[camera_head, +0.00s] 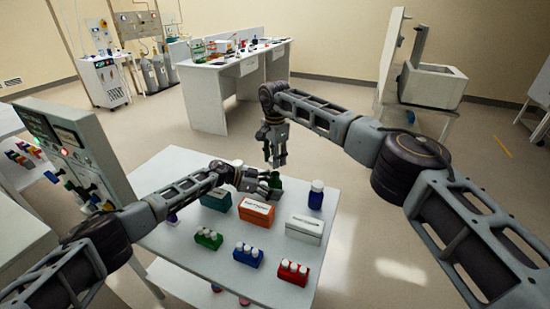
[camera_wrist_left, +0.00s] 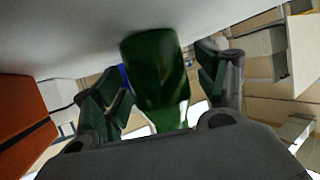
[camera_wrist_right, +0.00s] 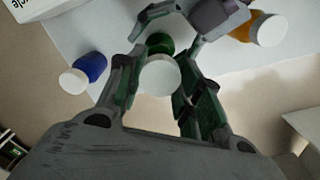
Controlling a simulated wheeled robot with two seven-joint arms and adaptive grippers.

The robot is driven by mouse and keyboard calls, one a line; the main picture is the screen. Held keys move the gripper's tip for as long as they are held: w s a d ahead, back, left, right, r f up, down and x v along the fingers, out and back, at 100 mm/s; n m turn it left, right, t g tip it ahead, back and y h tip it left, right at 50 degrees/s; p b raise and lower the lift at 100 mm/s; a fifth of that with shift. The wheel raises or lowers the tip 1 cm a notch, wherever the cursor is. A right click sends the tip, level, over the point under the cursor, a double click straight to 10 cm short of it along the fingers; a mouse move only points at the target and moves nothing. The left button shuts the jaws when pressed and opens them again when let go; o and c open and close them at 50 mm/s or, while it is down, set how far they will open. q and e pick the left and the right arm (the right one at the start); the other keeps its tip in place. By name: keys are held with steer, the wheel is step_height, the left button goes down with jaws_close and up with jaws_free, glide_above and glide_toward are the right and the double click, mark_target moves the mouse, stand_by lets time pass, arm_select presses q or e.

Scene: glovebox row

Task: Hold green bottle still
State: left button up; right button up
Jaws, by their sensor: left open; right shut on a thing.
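The green bottle (camera_head: 274,180) stands near the back edge of the table, partly hidden by my grippers. In the left wrist view the bottle (camera_wrist_left: 154,75) lies between the spread fingers of my left gripper (camera_head: 262,181), which is open around it. My right gripper (camera_head: 277,160) is directly above the bottle, pointing down. It is shut on the white cap (camera_wrist_right: 160,75), with the green of the bottle showing just past it in the right wrist view. I cannot tell whether the cap sits on the bottle's neck.
A blue bottle (camera_head: 316,195) with a white cap stands right of the green one. In front are a teal box (camera_head: 216,200), an orange box (camera_head: 257,212), a white box (camera_head: 304,229) and green, blue and red racks of capped vials. A control panel (camera_head: 72,150) rises at the left.

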mark_target(257, 196)
arm_select(q)
steer(key=shift+a, duration=0.15)
steer(key=shift+v, duration=3.45)
steer(key=shift+a+r, duration=0.15)
steer(key=shift+r, duration=0.15)
